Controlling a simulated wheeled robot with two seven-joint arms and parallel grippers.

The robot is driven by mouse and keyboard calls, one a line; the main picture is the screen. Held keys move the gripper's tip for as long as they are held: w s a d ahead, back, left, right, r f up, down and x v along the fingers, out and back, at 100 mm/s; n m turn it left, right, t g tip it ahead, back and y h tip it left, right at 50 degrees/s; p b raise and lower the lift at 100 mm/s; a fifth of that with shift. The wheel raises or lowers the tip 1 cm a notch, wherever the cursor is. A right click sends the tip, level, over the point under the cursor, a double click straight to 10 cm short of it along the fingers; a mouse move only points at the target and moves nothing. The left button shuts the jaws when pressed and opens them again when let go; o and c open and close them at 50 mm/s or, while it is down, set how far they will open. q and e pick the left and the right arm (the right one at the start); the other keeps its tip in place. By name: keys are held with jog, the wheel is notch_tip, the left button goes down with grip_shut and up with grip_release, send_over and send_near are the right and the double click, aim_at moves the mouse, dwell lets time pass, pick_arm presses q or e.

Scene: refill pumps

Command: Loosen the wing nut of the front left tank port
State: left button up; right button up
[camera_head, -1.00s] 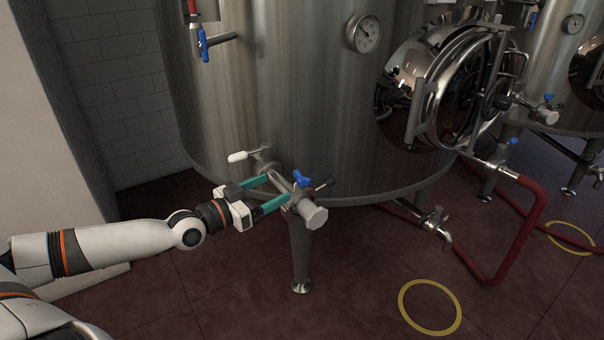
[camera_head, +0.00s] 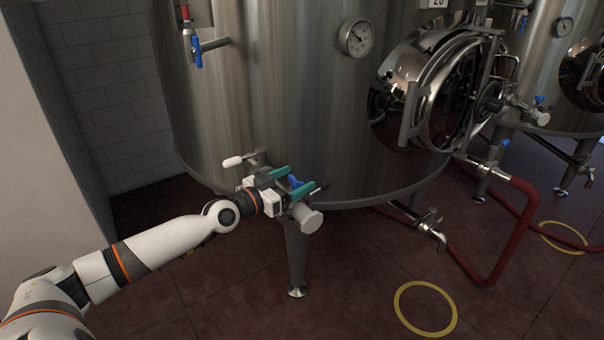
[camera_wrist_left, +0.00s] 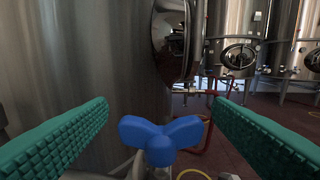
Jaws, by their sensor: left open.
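The front left tank port (camera_head: 305,217) sticks out low on the steel tank (camera_head: 290,110), with a grey cap at its end. Its blue wing nut (camera_head: 295,183) sits on top, partly hidden by my left gripper in the head view. My left gripper (camera_head: 292,182) is open, its green fingers on either side of the wing nut. In the left wrist view the wing nut (camera_wrist_left: 160,140) shows two upswept wings between the spread fingers, with a gap to each finger. My right gripper is not in view.
A white-handled lever (camera_head: 234,161) is on the tank just behind the gripper. A tank leg (camera_head: 296,262) stands below the port. A blue-handled valve (camera_head: 197,52) is higher up. A round manway door (camera_head: 450,95) and a red hose (camera_head: 500,250) are to the right.

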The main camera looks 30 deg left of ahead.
aim_at(294, 179)
pick_arm(q)
jog(key=shift+x, duration=1.65)
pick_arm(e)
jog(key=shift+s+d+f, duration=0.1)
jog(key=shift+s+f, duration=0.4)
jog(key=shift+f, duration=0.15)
pick_arm(q)
jog(key=shift+c, duration=0.2)
jog(key=shift+s, duration=0.1)
jog(key=c, duration=0.9)
jog(key=shift+c, duration=0.2)
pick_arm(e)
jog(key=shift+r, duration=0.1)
pick_arm(q)
jog(key=shift+r+p, duration=0.1)
jog(key=shift+p, duration=0.3)
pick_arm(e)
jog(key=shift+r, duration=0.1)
